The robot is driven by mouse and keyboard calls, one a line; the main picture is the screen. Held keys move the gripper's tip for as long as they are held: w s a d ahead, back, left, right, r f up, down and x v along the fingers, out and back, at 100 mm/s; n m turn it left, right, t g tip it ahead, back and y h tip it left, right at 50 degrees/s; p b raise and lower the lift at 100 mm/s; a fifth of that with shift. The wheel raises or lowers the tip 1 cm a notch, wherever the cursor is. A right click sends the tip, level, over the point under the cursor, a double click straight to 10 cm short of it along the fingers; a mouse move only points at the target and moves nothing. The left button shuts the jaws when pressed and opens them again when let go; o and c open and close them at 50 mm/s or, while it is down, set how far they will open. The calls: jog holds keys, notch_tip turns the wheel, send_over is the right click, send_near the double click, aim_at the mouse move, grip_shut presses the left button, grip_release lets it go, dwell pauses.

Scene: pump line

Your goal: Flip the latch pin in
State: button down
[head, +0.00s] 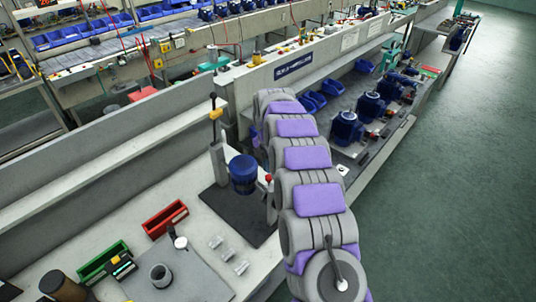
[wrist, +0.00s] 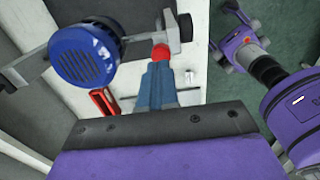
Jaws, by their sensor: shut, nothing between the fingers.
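The red-tipped latch pin (wrist: 161,52) shows in the wrist view on a grey bracket (wrist: 180,28), right of a round blue motor (wrist: 88,52). My gripper (wrist: 158,68) is shut and empty, its blue-grey fingers together just below the red tip. I cannot tell whether they touch it. In the head view the red tip (head: 268,178) is beside the blue motor (head: 243,174), which is held on a stand over a black mat (head: 226,208). My arm hides the right side of this fixture and my gripper there.
A red bin (head: 165,219), a green bin (head: 103,260) and several small metal parts (head: 228,253) are on the bench to the left. A pole with a yellow part (head: 215,114) rises behind the motor. More blue motors (head: 347,128) line the bench at right; the floor beyond is clear.

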aim_at(269, 177)
jog(key=shift+f, duration=1.35)
jog(key=shift+d+f, duration=0.15)
jog(key=shift+f, duration=0.9)
jog(key=shift+s+f, duration=0.15)
jog(key=shift+s, duration=0.05)
jog(key=shift+s, duration=0.1)
